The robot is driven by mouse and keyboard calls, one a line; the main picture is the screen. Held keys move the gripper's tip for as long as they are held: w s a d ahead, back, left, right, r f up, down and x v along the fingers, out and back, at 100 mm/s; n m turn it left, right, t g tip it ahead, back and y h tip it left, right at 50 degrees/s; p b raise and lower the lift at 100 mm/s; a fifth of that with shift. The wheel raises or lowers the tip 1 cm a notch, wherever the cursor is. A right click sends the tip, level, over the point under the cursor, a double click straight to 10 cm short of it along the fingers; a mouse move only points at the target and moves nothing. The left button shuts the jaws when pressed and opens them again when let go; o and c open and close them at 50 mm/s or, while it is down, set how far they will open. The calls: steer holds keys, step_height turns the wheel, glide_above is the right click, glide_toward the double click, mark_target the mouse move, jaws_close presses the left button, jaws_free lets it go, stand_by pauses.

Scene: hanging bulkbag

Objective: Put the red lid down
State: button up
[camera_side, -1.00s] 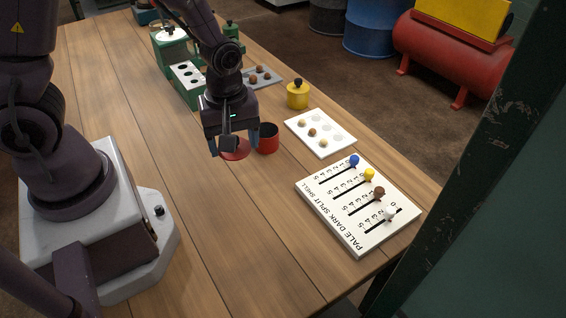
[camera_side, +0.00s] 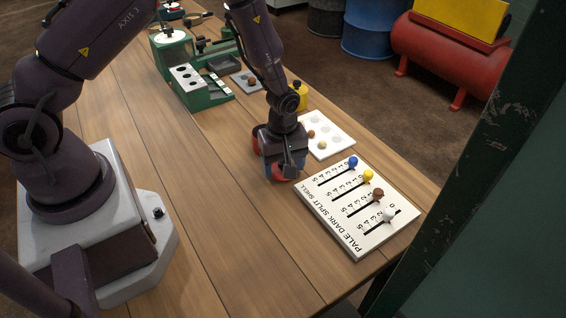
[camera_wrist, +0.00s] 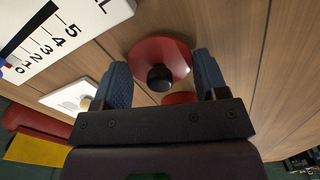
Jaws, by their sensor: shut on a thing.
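The red lid (camera_side: 281,178) with a black knob is under my gripper (camera_side: 286,170) in the side view, partly hidden by it. In the wrist view the lid (camera_wrist: 146,52) lies between my two blue fingers, its knob facing the camera. My gripper is shut on the lid. I cannot tell whether the lid touches the table. The red pot (camera_side: 256,142) stands just behind and left of my gripper, mostly hidden. In the wrist view a strip of the pot (camera_wrist: 180,97) shows beyond the lid.
A counter board (camera_side: 337,222) with sliding knobs lies close to the right. Behind it is a white tray (camera_side: 338,140) with small balls. A yellow pot (camera_side: 301,89) is partly behind my arm. A green device (camera_side: 205,97) stands further back. The table (camera_side: 215,215) is clear at front left.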

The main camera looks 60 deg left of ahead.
steer(key=shift+f, duration=0.2)
steer(key=o, duration=0.9)
steer(key=shift+r, duration=0.1)
steer(key=s+r+m+t, duration=0.1)
steer(key=s+r+m, duration=0.2)
steer(key=r, duration=1)
steer(key=s+r+m+t, duration=0.2)
steer(key=r+m, duration=0.1)
steer(key=r, duration=1.1)
steer(key=s+r+m+t, duration=0.1)
steer(key=s+r+m, duration=0.2)
steer(key=s, duration=0.3)
steer(key=s+a+r+m+t, duration=0.1)
steer(key=s+r+m, duration=0.3)
steer(key=s+m, duration=0.2)
steer(key=shift+s+r+t, duration=0.25)
steer(key=shift+s+t, duration=0.05)
steer(key=shift+s, duration=0.15)
